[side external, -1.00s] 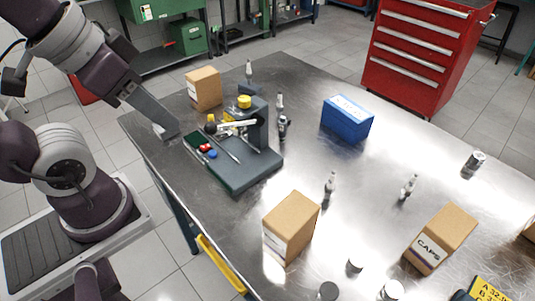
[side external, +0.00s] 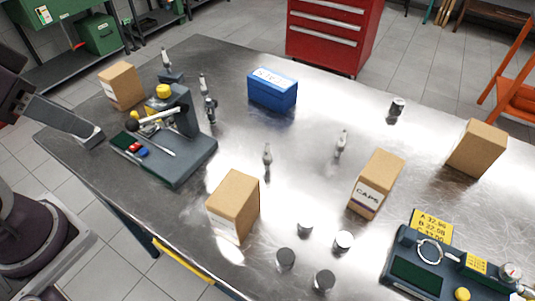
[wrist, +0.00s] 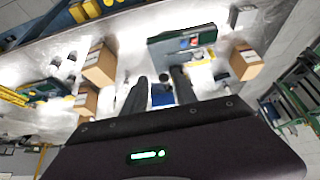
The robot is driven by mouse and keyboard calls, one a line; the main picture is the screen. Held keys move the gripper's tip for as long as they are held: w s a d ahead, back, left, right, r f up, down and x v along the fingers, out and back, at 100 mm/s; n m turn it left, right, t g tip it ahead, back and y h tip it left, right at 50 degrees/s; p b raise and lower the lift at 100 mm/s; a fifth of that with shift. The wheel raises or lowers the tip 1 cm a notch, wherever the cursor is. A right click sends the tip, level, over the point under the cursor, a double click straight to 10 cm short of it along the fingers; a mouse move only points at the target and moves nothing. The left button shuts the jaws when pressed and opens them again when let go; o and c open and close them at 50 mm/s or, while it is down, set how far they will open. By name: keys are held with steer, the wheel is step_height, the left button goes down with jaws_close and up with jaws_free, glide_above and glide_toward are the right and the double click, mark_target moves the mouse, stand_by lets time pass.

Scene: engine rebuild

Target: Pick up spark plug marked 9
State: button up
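Several white-and-metal spark plugs stand on the steel table in the side view. One (side external: 267,153) is mid-table, one (side external: 341,144) is right of it, and others (side external: 166,58) (side external: 203,83) (side external: 210,107) are around the dark test stand. Their numbers are too small to read, so I cannot tell which is marked 9. My gripper (side external: 90,135) is at the table's left side, left of the stand and apart from the plugs. In the wrist view my gripper (wrist: 160,76) has its two fingers apart with nothing held between them.
The test stand (side external: 190,160) is right of my gripper. A blue box (side external: 272,90), brown boxes (side external: 120,86) (side external: 234,205), the CAPS box (side external: 376,184) and dark-topped cylinders (side external: 285,259) stand around. A gauge station (side external: 415,275) is front right. Mid-table is mostly clear.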

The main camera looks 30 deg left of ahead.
steer(key=m+g+y, duration=0.3)
steer(key=m+y, duration=0.5)
steer(key=m, duration=0.9)
glide_above(268, 144)
steer(key=s+a, duration=0.2)
steer(key=a, duration=0.5)
step_height(268, 144, down, 6)
steer(key=d+f+m+t+y, duration=0.1)
steer(key=d+f+m, duration=0.1)
steer(key=d+f, duration=0.1)
steer(key=d+f+m+t+y, duration=0.1)
steer(key=d+f+m, duration=0.1)
steer(key=d+f, duration=0.1)
steer(key=d+f+m+t+y, duration=0.1)
steer(key=d+f+m+y, duration=0.1)
steer(key=d+f, duration=0.1)
steer(key=shift+w+d+f, duration=0.25)
steer(key=shift+w+d, duration=0.05)
steer(key=shift+d, duration=0.2)
steer(key=shift+a+f, duration=0.1)
steer(key=shift+f, duration=0.15)
steer(key=x, duration=0.6)
steer(key=shift+w+a+f, duration=0.1)
steer(key=shift+w+a, duration=0.15)
jaws_close()
